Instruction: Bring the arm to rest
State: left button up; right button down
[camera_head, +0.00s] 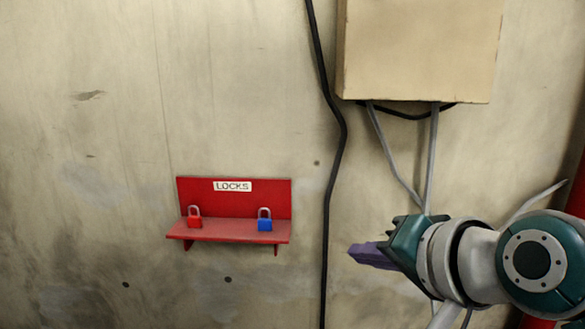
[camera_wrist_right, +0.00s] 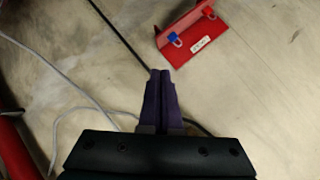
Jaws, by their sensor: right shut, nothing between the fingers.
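My right gripper (camera_head: 352,252) comes in from the right in the head view, its purple fingers pointing left. In the right wrist view its fingers (camera_wrist_right: 160,74) lie together with nothing between them. It is apart from the red lock shelf (camera_head: 230,231), to the right of it. My left gripper is not in view.
The shelf, labelled LOCKS, holds a red padlock (camera_head: 194,218) and a blue padlock (camera_head: 264,221). A black cable (camera_head: 328,180) runs down the wall between shelf and gripper. A beige box (camera_head: 420,50) with grey cables hangs above my right arm. The wall at left is bare.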

jog(key=s+d+f+n+g+h, duration=0.1)
jog(key=s+d+f+n+g, duration=0.15)
jog(key=s, duration=0.65)
jog(key=s+d+f+n+g+h, duration=0.2)
jog(key=s+d+n, duration=0.1)
jog(key=s, duration=0.6)
jog(key=s+d+f+n+g+h, duration=0.1)
jog(key=s+d+f+n+g, duration=0.15)
jog(key=s, duration=0.65)
jog(key=w+r+p+v, duration=0.1)
jog(key=w+p+v, duration=0.2)
jog(key=p+v, duration=1.1)
jog(key=shift+d+r+p, duration=0.3)
jog(key=shift+d+r, duration=0.05)
jog(key=shift+d, duration=0.1)
